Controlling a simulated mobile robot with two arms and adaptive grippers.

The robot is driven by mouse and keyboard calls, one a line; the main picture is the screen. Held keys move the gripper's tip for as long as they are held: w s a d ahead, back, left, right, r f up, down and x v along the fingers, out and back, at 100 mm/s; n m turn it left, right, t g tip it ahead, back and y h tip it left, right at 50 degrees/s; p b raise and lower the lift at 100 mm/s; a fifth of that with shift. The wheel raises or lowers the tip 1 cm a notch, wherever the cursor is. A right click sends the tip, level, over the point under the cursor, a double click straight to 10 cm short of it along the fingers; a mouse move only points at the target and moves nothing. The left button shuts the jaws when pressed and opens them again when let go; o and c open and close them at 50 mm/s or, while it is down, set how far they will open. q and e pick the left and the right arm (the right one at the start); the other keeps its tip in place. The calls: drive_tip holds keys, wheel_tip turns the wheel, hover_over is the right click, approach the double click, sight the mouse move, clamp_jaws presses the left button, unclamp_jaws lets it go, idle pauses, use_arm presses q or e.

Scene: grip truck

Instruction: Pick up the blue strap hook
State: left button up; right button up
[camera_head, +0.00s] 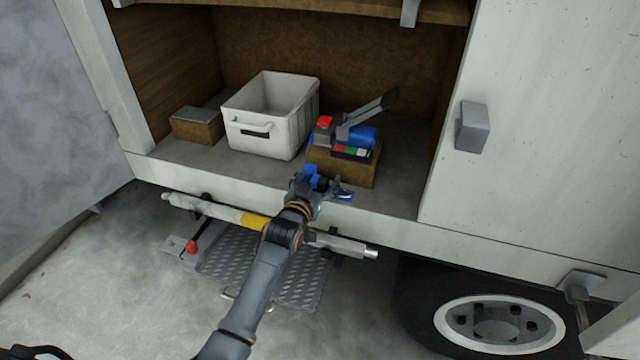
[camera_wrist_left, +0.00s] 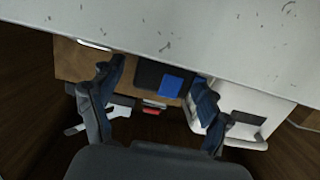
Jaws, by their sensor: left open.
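A bright blue patch on a dark piece (camera_wrist_left: 171,86), which may be the blue strap hook, shows between my left fingers in the left wrist view. In the head view, a blue piece (camera_head: 312,169) shows at my left gripper (camera_head: 325,185), by the front of a wooden box (camera_head: 340,172); I cannot tell if it is the hook or a finger. Another blue item (camera_head: 363,137) lies on the box beside a grey lever handle (camera_head: 372,106). My left gripper is open at the compartment's front edge, its fingers (camera_wrist_left: 158,95) apart.
A white bin (camera_head: 262,120) stands left of the wooden box. A smaller box (camera_head: 196,125) stands farther left. The white sill (camera_head: 400,228) runs below the compartment, with a bar (camera_head: 225,212) under it. The shelf floor at right is clear.

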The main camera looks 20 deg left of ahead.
use_arm(q)
drive_tip(key=c, duration=1.3)
drive_tip(key=shift+r, duration=0.5)
wheel_tip(320, 180, up, 2)
drive_tip(key=shift+r+b, duration=0.25)
drive_tip(key=shift+b, duration=0.05)
drive_tip(key=s+d+r, duration=0.1)
drive_tip(key=s+r, duration=0.2)
drive_tip(key=s, duration=0.1)
drive_tip(key=s+d+r, duration=0.1)
drive_tip(key=s+r, duration=0.2)
drive_tip(key=s, duration=0.2)
drive_tip(key=s+d+r, duration=0.1)
drive_tip(key=s+r, duration=0.2)
drive_tip(key=s, duration=0.1)
drive_tip(key=shift+s+d+r, duration=0.3)
drive_tip(key=shift+s+d, duration=0.05)
